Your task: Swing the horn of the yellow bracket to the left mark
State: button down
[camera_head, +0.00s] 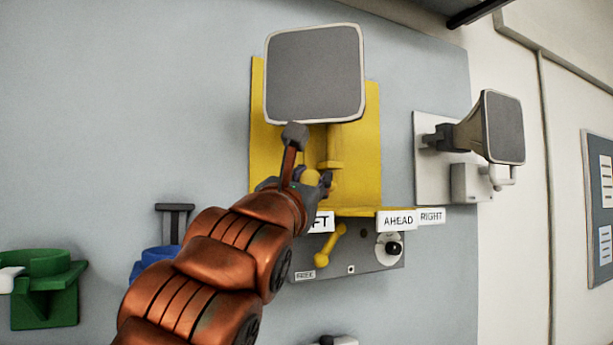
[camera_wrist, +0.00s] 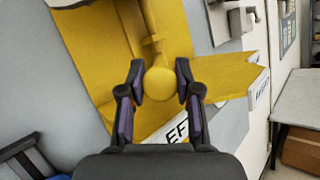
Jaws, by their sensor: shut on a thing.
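The yellow bracket (camera_head: 360,150) is a plate on the wall with a grey square-faced horn (camera_head: 315,75) mounted high on it. The horn faces out toward me; its rim shows at the top of the wrist view (camera_wrist: 68,2). My gripper (camera_head: 308,165) is shut on a round yellow knob (camera_wrist: 160,84) below the horn, with one finger on each side. The left mark (camera_head: 322,222) is partly hidden behind my arm, only "FT" showing. The ahead mark (camera_head: 397,221) and the right mark (camera_head: 432,216) stand to its right on the yellow shelf's edge.
Below the shelf, a grey panel (camera_head: 365,262) carries a yellow lever (camera_head: 330,246) and a black knob (camera_head: 394,248). A second horn (camera_head: 502,127) on a white plate stands at right. Green (camera_head: 45,290) and blue (camera_head: 152,262) brackets are at lower left.

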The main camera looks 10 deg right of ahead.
jog(key=c, duration=0.8)
grip_release()
jog(key=shift+a, duration=0.1)
jog(key=shift+r, duration=0.1)
